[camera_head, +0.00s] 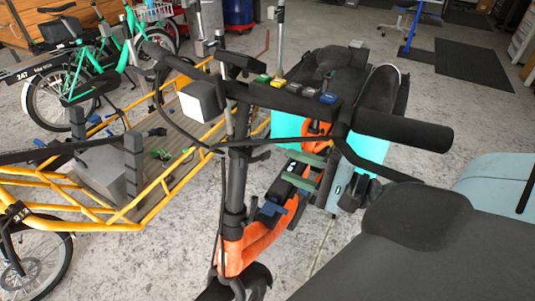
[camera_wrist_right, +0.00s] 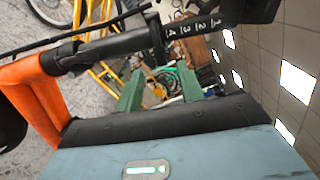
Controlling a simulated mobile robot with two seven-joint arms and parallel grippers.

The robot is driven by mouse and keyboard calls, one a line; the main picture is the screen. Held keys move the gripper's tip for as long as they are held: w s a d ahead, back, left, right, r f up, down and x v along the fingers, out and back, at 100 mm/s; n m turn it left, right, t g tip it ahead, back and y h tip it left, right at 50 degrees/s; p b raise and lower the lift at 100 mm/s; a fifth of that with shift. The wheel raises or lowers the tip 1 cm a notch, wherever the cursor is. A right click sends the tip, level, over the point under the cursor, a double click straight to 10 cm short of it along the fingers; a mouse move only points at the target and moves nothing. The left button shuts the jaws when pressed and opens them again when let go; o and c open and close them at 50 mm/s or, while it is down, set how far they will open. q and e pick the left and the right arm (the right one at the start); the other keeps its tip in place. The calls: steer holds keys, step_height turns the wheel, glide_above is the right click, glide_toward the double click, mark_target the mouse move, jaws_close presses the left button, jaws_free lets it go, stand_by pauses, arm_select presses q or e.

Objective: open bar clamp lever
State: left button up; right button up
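The orange cargo bike (camera_head: 240,256) stands in front of me with its black stem (camera_head: 236,185) upright. In the right wrist view the stem (camera_wrist_right: 120,45) shows close by, with white number marks. A small dark blue lever-like part (camera_head: 268,211) sticks out low beside the stem; I cannot tell for certain whether it is the bar clamp lever. My right gripper (camera_head: 296,168), with green fingers, is right of the stem. In the right wrist view my right gripper (camera_wrist_right: 160,84) has its fingers apart, with no held thing visible between them. My left gripper is not in view.
The black handlebar with its right grip (camera_head: 400,131) crosses above my right gripper. A yellow-framed cargo bed (camera_head: 125,215) lies to the left with a grey block (camera_head: 102,168) in it. Green bikes (camera_head: 105,62) stand behind. Floor at the upper right is mostly clear.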

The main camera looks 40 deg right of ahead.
mark_target(267, 156)
steer(key=p+x, duration=0.2)
steer(key=x, duration=0.3)
steer(key=shift+w+a+r, duration=0.1)
steer(key=shift+w+r, duration=0.1)
steer(key=shift+x, duration=0.8)
steer(key=shift+f, duration=0.15)
jaws_close()
